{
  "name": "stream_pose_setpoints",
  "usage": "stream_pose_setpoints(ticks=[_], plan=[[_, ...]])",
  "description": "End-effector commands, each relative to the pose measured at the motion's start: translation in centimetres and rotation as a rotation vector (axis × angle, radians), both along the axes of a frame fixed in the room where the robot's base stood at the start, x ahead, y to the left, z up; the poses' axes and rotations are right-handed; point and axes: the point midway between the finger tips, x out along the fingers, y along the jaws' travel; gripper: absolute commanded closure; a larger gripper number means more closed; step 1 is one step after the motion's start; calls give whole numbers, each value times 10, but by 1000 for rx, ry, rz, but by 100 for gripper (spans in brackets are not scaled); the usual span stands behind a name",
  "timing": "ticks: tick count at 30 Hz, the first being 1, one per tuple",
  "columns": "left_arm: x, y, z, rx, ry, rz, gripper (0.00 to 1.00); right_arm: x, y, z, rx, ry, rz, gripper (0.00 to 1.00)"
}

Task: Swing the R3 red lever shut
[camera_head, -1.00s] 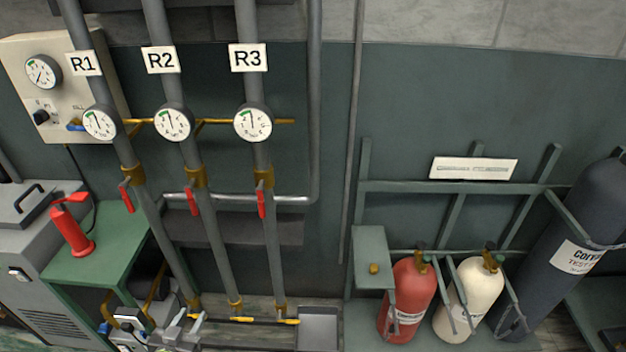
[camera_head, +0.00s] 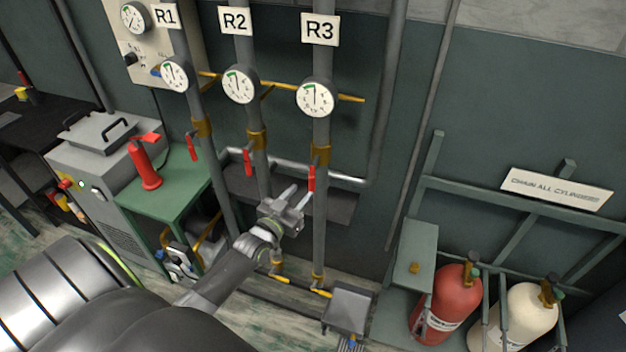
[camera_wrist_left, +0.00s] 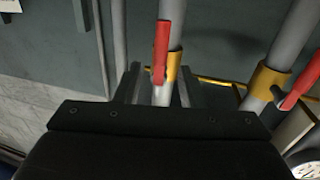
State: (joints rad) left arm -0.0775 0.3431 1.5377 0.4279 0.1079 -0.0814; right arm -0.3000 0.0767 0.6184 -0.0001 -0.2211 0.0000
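The R3 red lever (camera_head: 312,179) hangs down along the right-hand grey pipe, below a brass valve (camera_head: 320,153) and the R3 label (camera_head: 320,29). My left gripper (camera_head: 301,191) is open just below and left of this lever, its fingers pointing up towards it. In the left wrist view, a red lever (camera_wrist_left: 162,38), apparently R3, lies in line with the gap between the spread fingers. I cannot tell whether it is between them in depth; nothing is clamped. My right gripper is not in view.
The R2 red lever (camera_head: 247,162) and R1 red lever (camera_head: 192,147) hang on the neighbouring pipes. A green table (camera_head: 190,188) with a red extinguisher (camera_head: 144,165) stands left. A red cylinder (camera_head: 446,305) and a cream cylinder (camera_head: 520,318) stand right.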

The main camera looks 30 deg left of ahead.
Motion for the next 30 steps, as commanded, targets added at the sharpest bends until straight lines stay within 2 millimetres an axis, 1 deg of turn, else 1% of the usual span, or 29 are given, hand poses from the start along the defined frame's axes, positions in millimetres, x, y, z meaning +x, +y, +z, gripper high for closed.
stream_pose_setpoints(ticks=[1,6,9,12,18,25,30], plan=[[12,0,-1,1,-2,0,64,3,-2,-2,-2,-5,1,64],[42,2,-2,1,0,0,64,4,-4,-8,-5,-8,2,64],[56,2,-2,2,0,0,64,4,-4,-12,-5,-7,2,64],[66,3,-2,2,0,0,64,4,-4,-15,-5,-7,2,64],[73,3,-1,1,2,0,64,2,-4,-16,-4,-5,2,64],[73,3,-1,1,2,0,64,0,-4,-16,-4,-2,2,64],[73,3,-1,1,1,0,86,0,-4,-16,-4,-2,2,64]])
